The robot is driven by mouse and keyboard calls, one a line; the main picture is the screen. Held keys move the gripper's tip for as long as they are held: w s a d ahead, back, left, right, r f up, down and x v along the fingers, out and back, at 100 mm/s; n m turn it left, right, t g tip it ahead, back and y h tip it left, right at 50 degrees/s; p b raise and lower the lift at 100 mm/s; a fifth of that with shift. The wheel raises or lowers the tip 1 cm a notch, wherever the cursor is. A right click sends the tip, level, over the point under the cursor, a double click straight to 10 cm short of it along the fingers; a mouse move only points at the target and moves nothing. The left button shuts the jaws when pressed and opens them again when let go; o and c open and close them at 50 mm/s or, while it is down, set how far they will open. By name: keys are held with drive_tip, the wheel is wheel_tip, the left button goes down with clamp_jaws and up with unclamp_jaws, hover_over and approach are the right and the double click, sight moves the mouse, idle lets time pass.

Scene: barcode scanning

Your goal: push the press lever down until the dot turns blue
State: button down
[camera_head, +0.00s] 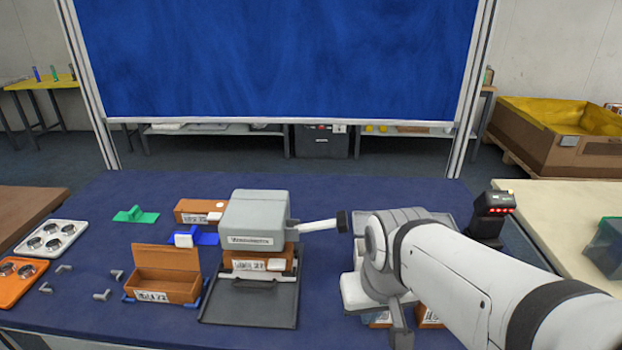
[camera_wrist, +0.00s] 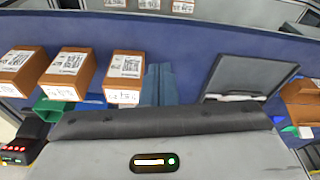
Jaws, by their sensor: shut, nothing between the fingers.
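The grey press (camera_head: 255,215) stands at the middle of the bench in the head view, with a barcoded orange box (camera_head: 243,265) under its head. Its lever (camera_head: 318,226) sticks out to the right, tilted slightly upward, and ends in a black knob (camera_head: 342,221). My gripper (camera_wrist: 158,75) is shut and empty in the wrist view, over blue bench top. In the head view my arm mostly hides it; it is right of and nearer than the knob, apart from the lever. I see no indicator dot on the press. The wrist view shows its dark front plate (camera_wrist: 248,72).
Several barcoded orange boxes (camera_wrist: 70,70) stand near my gripper. A scanner with red lights (camera_head: 492,207) stands at the right. An open orange box (camera_head: 165,275) is left of the press. Trays of round metal parts (camera_head: 50,237) lie at far left. A blue panel (camera_head: 275,60) rises behind.

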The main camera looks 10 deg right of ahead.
wheel_tip(320, 180, up, 18)
drive_tip(key=m+g+h+p, duration=0.3)
drive_tip(key=m+p, duration=0.7)
drive_tip(key=m, duration=1)
hover_over(340, 218)
drive_tip(key=w+a, duration=0.1)
drive_tip(key=a, duration=0.3)
drive_tip(key=shift+a, duration=0.15)
drive_tip(key=p+x, duration=0.2)
drive_tip(key=x, duration=1.2)
drive_tip(key=shift+s+p, duration=0.15)
drive_tip(key=shift+p, duration=0.15)
